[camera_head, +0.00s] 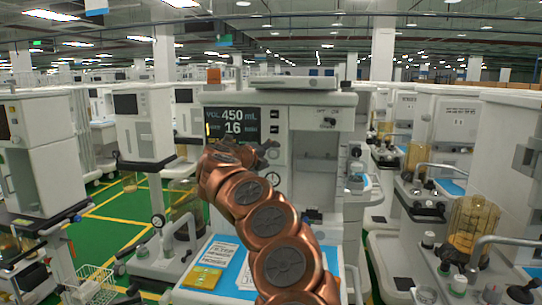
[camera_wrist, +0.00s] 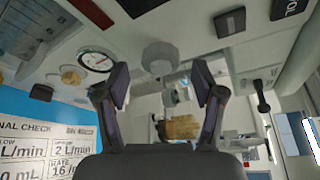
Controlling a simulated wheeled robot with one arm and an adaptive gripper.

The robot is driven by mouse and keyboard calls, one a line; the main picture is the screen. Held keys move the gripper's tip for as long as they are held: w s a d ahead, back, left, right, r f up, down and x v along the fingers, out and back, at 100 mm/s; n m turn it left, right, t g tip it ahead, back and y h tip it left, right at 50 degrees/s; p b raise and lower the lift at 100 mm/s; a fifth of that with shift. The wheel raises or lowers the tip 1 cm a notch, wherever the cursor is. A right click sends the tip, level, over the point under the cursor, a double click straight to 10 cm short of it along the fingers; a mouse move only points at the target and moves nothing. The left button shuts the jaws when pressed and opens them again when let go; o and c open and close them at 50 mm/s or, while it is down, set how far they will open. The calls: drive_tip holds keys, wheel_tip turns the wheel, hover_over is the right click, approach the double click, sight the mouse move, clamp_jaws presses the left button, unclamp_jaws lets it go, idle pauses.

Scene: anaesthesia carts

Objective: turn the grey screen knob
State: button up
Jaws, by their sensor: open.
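The cart in front of me has a dark screen (camera_head: 235,122) reading 450 mL and 16; its edge also shows at the top of the wrist view (camera_wrist: 142,4). A round grey knob (camera_wrist: 160,56) sits on the panel just below that screen edge in the wrist view. My gripper (camera_wrist: 159,75) is open, with one finger on each side of the knob's line of sight. I cannot tell whether the fingertips reach the knob, and no contact shows. In the head view my gripper (camera_head: 264,153) is in front of the screen's lower right corner and the knob is hidden.
Black square buttons (camera_wrist: 229,21) are at upper right. A blue work surface (camera_head: 222,264) with printed cards lies below my arm. Other carts stand on both sides.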

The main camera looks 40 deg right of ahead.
drive_tip(key=v, duration=1)
drive_tip(key=shift+a, duration=0.1)
idle(0.4)
